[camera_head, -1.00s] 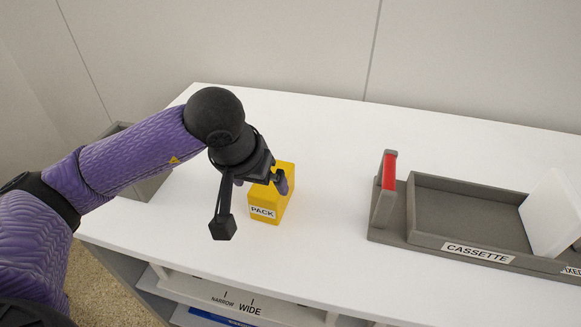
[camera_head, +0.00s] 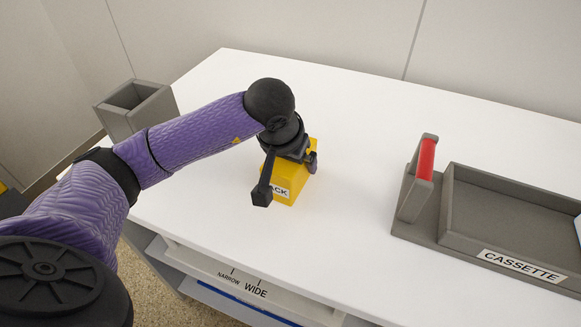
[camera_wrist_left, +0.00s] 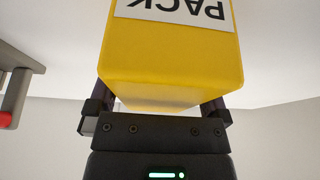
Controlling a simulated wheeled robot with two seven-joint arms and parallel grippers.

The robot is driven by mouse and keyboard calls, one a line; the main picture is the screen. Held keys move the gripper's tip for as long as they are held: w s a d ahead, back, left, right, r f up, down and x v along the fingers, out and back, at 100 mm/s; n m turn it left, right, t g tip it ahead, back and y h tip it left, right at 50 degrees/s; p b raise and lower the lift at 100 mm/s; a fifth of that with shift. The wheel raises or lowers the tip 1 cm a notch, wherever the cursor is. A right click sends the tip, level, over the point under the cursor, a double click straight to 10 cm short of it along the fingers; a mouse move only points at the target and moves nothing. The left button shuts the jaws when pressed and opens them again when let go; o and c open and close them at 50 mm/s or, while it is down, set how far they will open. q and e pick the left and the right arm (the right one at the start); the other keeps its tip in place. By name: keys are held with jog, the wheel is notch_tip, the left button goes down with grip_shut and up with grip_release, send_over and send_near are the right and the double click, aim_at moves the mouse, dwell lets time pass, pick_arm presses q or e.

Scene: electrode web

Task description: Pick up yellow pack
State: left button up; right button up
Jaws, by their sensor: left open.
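The yellow pack (camera_head: 291,190) stands on the white table, with a white label reading PACK, partly covered by my left gripper (camera_head: 288,163). In the left wrist view the yellow pack (camera_wrist_left: 172,62) fills the upper middle, its label upside down. The fingers of my left gripper (camera_wrist_left: 168,112) lie on both sides of the pack, one at its left and one at its right. The gripper is open around the pack; whether a finger touches it I cannot tell. My right gripper is not in view.
A grey cassette tray (camera_head: 446,215) with a red-topped upright (camera_head: 426,160) stands at the right. A grey open bin (camera_head: 135,108) is at the left. A shelf marked NARROW and WIDE (camera_head: 240,285) sits below the table's front edge. The table between pack and cassette is clear.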

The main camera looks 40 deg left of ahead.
pick_arm(q)
jog(key=shift+f, duration=0.1)
jog(key=shift+f+b, duration=0.15)
jog(key=shift+b, duration=0.15)
grip_shut()
dwell(0.5)
